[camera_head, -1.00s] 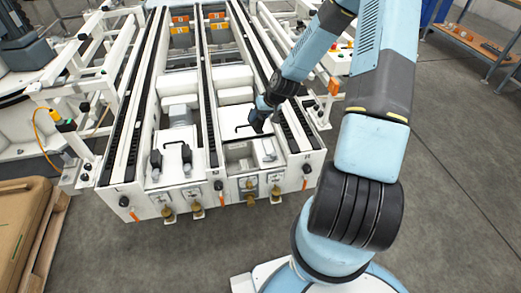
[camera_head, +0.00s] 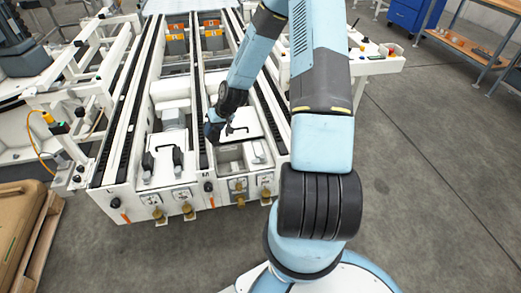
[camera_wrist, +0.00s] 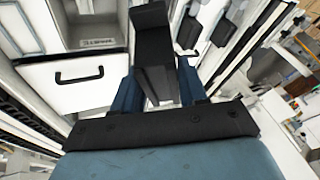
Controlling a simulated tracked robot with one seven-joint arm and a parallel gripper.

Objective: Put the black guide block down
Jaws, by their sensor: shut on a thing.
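My gripper (camera_wrist: 158,88) is shut on a black guide block (camera_wrist: 152,45) in the wrist view. The block sits between the two blue fingers and sticks out past their tips. In the head view, my gripper (camera_head: 212,131) is over the white conveyor machine (camera_head: 130,203), near its middle rail and left of a white panel (camera_head: 239,131) with a black handle. That panel also shows left of the fingers in the wrist view (camera_wrist: 75,90). The head view does not make the held block out clearly. I cannot tell whether the block touches anything beneath it.
Two dark upright pieces (camera_head: 177,156) stand on a white plate in the machine's left bay. An open recess (camera_head: 230,160) lies in front of the handled panel. Long rails with black strips (camera_head: 121,118) run along the bays. A brown box (camera_head: 22,215) stands at left.

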